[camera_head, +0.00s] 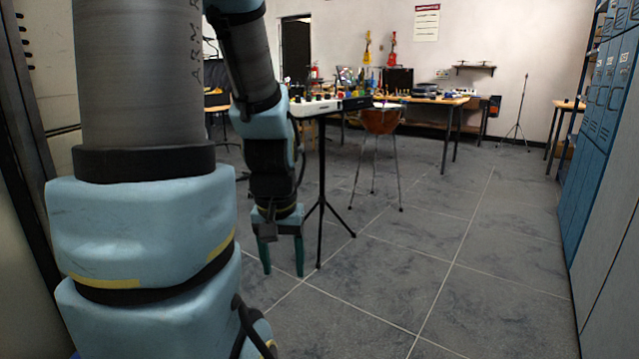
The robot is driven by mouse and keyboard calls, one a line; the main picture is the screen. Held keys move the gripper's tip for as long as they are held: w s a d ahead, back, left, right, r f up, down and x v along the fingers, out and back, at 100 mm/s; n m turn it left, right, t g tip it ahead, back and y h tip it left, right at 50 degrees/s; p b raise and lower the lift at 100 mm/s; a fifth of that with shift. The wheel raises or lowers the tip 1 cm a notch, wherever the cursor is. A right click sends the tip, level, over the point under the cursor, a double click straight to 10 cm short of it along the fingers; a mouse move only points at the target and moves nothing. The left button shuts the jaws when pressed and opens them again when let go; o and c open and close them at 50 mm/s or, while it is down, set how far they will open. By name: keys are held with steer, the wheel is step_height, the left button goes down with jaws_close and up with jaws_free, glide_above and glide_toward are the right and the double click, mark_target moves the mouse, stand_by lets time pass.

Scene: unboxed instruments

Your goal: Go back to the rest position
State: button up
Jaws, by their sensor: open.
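My gripper (281,258) hangs at the end of my arm, left of the middle of the picture. Its two dark green fingers point down and stand apart, with nothing between them. It is over bare grey floor, in front of a thin black stand. The big arm links on the left are mine and hide that side of the room.
A keyboard on a stand (330,106) is just behind my gripper, its black legs close to the fingers. A stool (382,122) and a cluttered table (450,102) stand farther back. Blue lockers (602,130) line the right. The floor (480,250) in the middle is clear.

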step_height(320, 180, up, 27)
steer(key=p, duration=2.4)
steer(key=shift+p, duration=0.3)
